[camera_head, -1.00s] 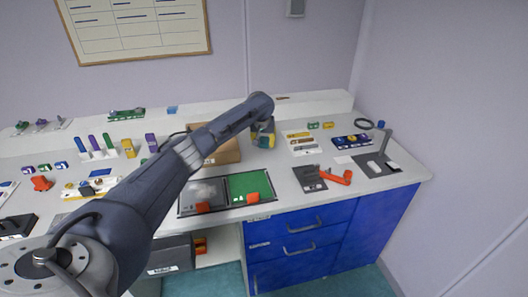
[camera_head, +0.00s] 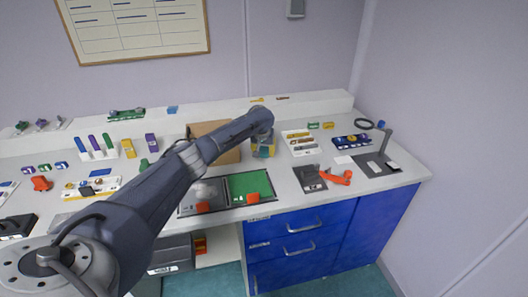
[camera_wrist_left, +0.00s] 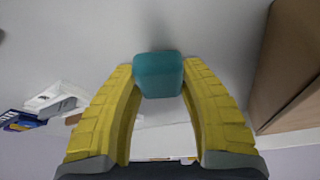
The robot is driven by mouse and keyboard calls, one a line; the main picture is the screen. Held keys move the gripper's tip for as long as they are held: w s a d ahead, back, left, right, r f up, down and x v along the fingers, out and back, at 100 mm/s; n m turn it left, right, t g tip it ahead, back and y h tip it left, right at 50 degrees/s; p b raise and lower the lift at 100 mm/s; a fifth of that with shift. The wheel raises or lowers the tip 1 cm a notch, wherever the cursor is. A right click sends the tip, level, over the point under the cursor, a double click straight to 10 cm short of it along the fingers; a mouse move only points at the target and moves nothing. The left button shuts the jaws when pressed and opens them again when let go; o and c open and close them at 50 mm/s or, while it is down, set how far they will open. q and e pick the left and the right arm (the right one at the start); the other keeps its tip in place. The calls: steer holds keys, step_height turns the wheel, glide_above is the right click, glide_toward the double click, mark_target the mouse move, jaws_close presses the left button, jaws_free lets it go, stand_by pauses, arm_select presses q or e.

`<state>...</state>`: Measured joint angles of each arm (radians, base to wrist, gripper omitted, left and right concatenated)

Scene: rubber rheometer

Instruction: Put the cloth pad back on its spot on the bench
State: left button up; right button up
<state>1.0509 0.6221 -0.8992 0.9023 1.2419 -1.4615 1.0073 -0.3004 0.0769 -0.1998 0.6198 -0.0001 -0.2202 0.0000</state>
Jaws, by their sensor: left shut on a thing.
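My left gripper (camera_head: 263,149) is over the bench, just right of the cardboard box, with its fingers pointing down. In the left wrist view, its yellow fingers (camera_wrist_left: 158,82) are shut on a teal cloth pad (camera_wrist_left: 158,73), which sits between the fingertips. The pad's underside is hidden, and I cannot tell whether it touches the white bench top (camera_wrist_left: 120,28). The bench (camera_head: 282,178) also shows in the head view. No marked spot for the pad can be made out under the gripper. My right gripper is not in view.
The cardboard box (camera_head: 215,129) stands close left of the gripper. A white tray with small items (camera_head: 300,143) lies to its right. A black tray with a green mat (camera_head: 248,185) lies in front. An orange tool (camera_head: 337,177) and a grey stand (camera_head: 378,160) are further right.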

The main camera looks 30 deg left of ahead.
arm_select(q)
steer(key=shift+f, duration=0.15)
steer(key=o, duration=1.2)
steer(key=shift+c, duration=0.2)
steer(key=v, duration=1.2)
steer(key=shift+r, duration=0.2)
